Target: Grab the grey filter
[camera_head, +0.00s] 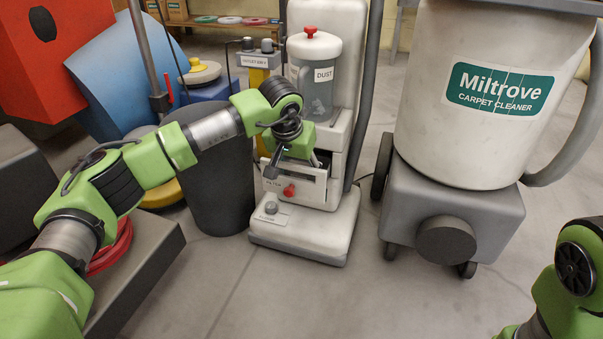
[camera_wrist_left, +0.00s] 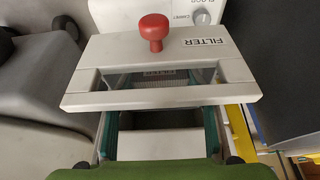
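The filter drawer (camera_head: 299,185) of the upright vacuum stands out from the body, with a red knob (camera_head: 289,190) on its front. In the left wrist view the drawer front (camera_wrist_left: 120,62), marked FILTER, and its red knob (camera_wrist_left: 153,32) show large. A strip of pale grey pleated material, seemingly the grey filter (camera_wrist_left: 165,92), shows inside the drawer; the rest is hidden. My left gripper (camera_head: 288,163) is just above the drawer, fingers spread and apparently empty. In the wrist view its dark tips are far apart at the bottom. My right gripper is out of view.
A clear dust container (camera_head: 318,97) stands above the drawer. A dark bin (camera_head: 215,180) stands close on the left, and the Miltrove carpet cleaner (camera_head: 470,120) on the right. A dial (camera_head: 270,208) sits on the vacuum's base. The front floor is clear.

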